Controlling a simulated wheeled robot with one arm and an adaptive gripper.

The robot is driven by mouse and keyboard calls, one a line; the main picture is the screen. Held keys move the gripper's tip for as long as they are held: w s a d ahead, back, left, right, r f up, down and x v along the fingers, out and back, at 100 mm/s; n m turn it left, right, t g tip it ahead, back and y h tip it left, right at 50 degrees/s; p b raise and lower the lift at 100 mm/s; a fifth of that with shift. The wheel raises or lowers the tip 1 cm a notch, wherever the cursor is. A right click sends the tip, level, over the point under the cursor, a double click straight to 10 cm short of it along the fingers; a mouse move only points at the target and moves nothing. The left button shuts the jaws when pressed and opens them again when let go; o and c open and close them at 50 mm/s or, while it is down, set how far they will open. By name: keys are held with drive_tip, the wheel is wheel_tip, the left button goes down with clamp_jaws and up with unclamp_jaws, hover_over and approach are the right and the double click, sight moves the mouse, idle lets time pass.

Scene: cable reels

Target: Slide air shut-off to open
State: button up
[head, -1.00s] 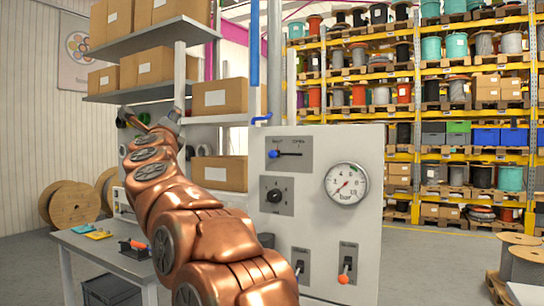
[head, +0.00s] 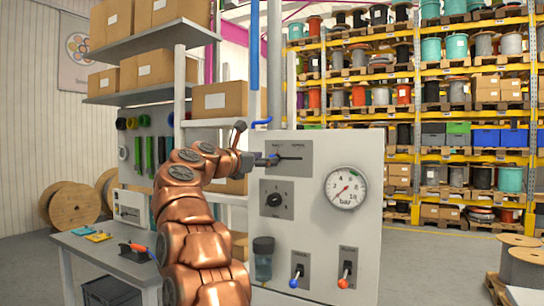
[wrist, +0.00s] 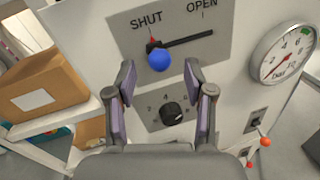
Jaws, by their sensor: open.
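The air shut-off is a slider plate (wrist: 182,38) on the grey control panel, with a dark slot running from SHUT on the left to OPEN on the right. Its blue ball knob (wrist: 160,60) sits at the SHUT end. My gripper (wrist: 161,78) is open and empty. In the wrist view its two fingers point at the panel, one on each side of the knob and slightly below it. I cannot tell how far the fingertips are from the panel.
A rotary dial (wrist: 173,112) sits just below the slider. A pressure gauge (head: 346,186) is to the right. Blue-tipped (head: 294,282) and orange-tipped (head: 343,281) toggles are lower down. A shelf with a cardboard box (wrist: 38,80) stands left of the panel.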

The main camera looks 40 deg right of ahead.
drive_tip(key=shift+w+d+p, duration=0.2)
drive_tip(key=shift+d+p, duration=0.4)
drive_tip(key=shift+d, duration=1.4)
clamp_jaws()
